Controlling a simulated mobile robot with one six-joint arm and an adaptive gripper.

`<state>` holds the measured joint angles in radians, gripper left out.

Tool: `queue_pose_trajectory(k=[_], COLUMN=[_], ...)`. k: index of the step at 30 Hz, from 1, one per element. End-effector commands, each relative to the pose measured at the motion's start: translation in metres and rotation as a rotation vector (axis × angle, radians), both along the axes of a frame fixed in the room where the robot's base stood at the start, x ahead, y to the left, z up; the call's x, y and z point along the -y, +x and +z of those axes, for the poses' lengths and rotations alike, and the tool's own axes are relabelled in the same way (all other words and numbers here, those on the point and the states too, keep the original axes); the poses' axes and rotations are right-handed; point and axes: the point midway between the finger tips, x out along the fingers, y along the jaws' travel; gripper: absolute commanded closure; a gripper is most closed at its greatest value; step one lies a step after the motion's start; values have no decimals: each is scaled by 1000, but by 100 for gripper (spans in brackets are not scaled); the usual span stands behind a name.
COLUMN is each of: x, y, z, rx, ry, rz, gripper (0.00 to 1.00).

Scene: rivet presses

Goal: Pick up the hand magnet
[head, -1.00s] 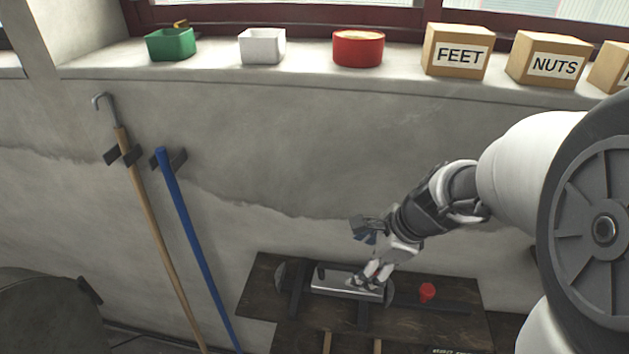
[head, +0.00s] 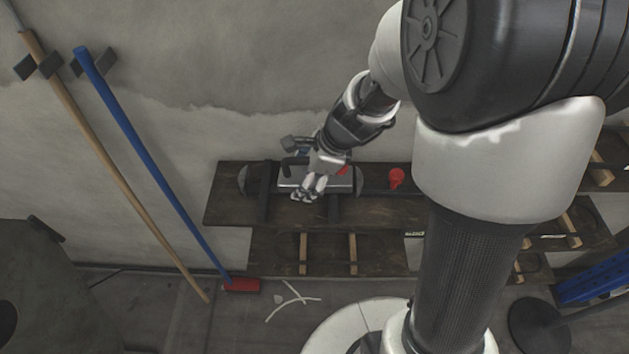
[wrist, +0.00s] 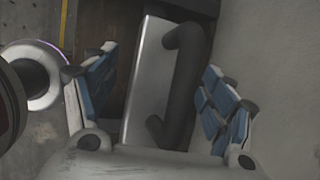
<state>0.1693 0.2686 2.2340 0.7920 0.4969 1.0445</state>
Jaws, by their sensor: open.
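The hand magnet appears to be a silver block (head: 288,182) with a black bar handle, lying on a dark wooden shelf (head: 228,207) against the wall. In the wrist view, the silver block (wrist: 146,82) and its black handle (wrist: 182,62) show between my fingers. My gripper (head: 308,188) is over the right part of the block and hides some of it. In the wrist view, my gripper (wrist: 160,78) is open, with blue-padded fingers apart on both sides. I see no clear contact with the handle.
A small red object (head: 397,178) stands on the shelf to the right. A blue pole (head: 150,155) and a wooden-handled pole (head: 100,165) lean at the left. The wall (wrist: 275,60) is close to my right finger. A lower shelf (head: 375,255) sits below.

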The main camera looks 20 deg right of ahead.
Motion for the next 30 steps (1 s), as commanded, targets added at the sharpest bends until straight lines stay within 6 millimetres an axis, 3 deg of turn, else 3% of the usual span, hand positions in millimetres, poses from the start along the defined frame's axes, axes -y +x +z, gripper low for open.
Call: queue_pose_trajectory(k=[5, 30], x=[0, 0], y=[0, 0], z=[1, 1], rx=[1, 0], ry=[0, 0], rz=[0, 1], gripper=[24, 79])
